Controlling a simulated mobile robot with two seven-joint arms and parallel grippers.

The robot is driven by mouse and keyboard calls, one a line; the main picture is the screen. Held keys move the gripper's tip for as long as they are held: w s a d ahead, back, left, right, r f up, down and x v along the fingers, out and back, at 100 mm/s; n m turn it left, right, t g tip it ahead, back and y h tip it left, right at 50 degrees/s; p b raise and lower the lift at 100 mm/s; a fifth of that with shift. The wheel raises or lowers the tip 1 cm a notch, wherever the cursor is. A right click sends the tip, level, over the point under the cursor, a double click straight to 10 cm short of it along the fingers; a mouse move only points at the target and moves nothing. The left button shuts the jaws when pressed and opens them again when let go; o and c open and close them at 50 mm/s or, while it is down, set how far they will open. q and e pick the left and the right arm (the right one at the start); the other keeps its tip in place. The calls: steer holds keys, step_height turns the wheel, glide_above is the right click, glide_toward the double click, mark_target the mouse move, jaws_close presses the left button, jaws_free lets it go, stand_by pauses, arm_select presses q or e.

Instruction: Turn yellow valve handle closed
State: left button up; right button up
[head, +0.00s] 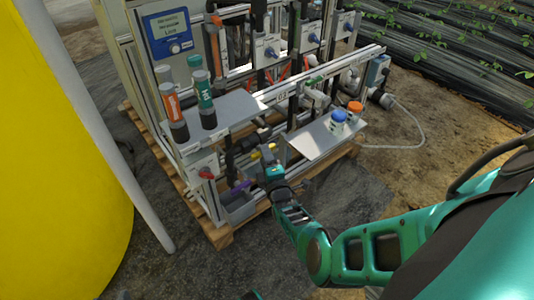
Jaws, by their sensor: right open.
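Small yellow parts, which look like the yellow valve handle (256,155), show low on the front of the skid, right at the tip of my right gripper (264,153). My right arm reaches in from the right, and the gripper is open. The gripper covers part of this spot, so I cannot tell whether it touches the handle or how far the handle is turned. My left gripper is not in view.
A metal shelf (232,112) holds an orange-labelled tube (171,103) and a green one (203,92). A lower tray (312,141) holds blue-capped and orange-capped bottles. A red knob (206,172) and grey bin (237,207) are left of the gripper. A yellow tank (55,150) stands left.

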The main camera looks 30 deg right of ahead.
steer(key=shift+w, duration=0.15)
jaws_close()
stand_by(0.4)
